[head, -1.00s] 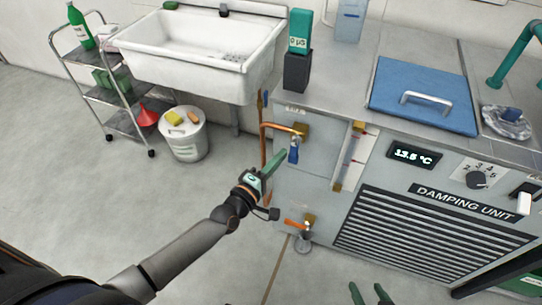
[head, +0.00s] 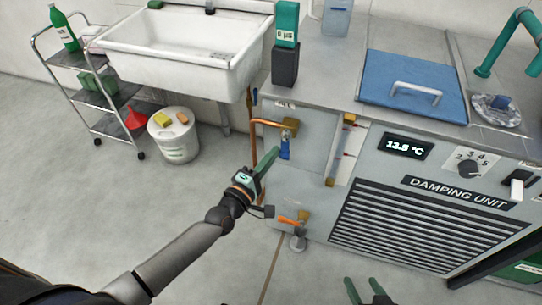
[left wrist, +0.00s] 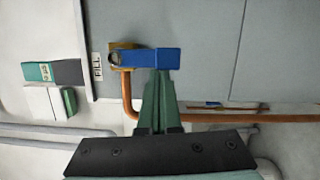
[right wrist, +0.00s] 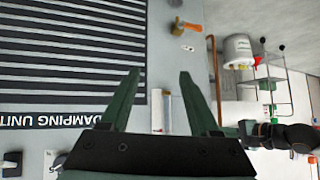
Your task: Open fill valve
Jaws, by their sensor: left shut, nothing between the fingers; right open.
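The fill valve's blue handle (head: 285,149) hangs straight down from its brass body (head: 291,126) on the grey unit's front. In the left wrist view the blue handle (left wrist: 155,58) lies beside the FILL label (left wrist: 97,66). My left gripper (head: 275,152) is shut and empty, just left of the handle in the head view. Its fingertips (left wrist: 160,76) meet the handle's edge in the left wrist view; I cannot tell whether they touch it. My right gripper (head: 364,284) is open and empty, low in front of the grille; its spread fingers also show in the right wrist view (right wrist: 160,76).
A copper pipe (head: 256,150) runs down beside the valve. A lower valve with an orange handle (head: 288,221) sits below. A white sink (head: 180,60), a bucket (head: 174,140) and a trolley (head: 85,85) stand left. The floor in front is clear.

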